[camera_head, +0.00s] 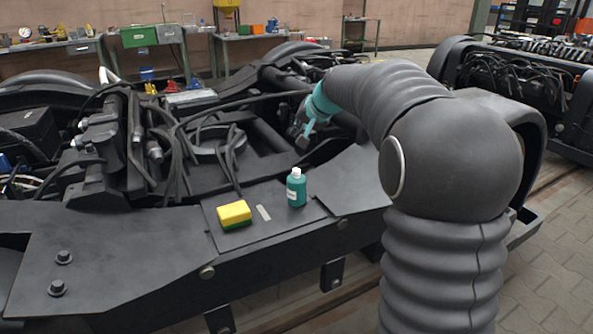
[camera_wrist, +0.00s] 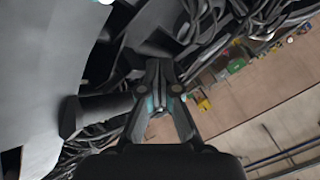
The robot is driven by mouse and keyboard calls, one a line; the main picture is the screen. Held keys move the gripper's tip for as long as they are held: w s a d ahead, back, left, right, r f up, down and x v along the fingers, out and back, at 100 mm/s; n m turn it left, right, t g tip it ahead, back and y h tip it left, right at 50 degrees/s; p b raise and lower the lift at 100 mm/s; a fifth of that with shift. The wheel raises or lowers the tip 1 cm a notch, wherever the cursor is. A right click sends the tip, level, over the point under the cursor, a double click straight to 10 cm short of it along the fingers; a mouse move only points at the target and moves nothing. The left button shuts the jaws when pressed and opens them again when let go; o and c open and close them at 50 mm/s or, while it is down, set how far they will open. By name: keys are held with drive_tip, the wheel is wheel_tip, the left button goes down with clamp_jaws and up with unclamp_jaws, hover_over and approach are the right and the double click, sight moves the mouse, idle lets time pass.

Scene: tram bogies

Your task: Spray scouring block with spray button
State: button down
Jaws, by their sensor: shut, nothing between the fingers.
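The scouring block (camera_head: 235,214), yellow on top and green below, lies on the flat dark plate of the bogie frame in the head view. A teal bottle (camera_head: 296,190) with a white top and a pale label stands upright to its right. I cannot make out a separate spray button; the bottle's white top (camera_head: 296,172) is small. My gripper (camera_head: 301,142) is above and behind the bottle, apart from it, with my arm reaching in from the right. In the wrist view my gripper (camera_wrist: 158,65) has its fingers together, with nothing held. Neither block nor bottle is clear there.
A small grey strip (camera_head: 263,213) lies between block and bottle. Cables and pipes (camera_head: 205,140) crowd the bogie behind them. Bolts (camera_head: 62,257) stand up at the left of the plate. Workbenches (camera_head: 150,42) line the back wall; a second bogie (camera_head: 530,70) stands at right.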

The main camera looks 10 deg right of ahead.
sight(298, 170)
drive_tip(key=shift+f+b, duration=3.3)
drive_tip(key=shift+f, duration=1.05)
drive_tip(key=shift+f+b, duration=0.4)
drive_tip(key=shift+f+b, duration=0.3)
drive_tip(key=shift+f, duration=0.25)
drive_tip(key=shift+r, duration=0.1)
drive_tip(key=shift+r+p, duration=0.7)
drive_tip(key=shift+r, duration=0.2)
drive_tip(key=shift+r+p, duration=1.9)
drive_tip(key=shift+r, duration=0.65)
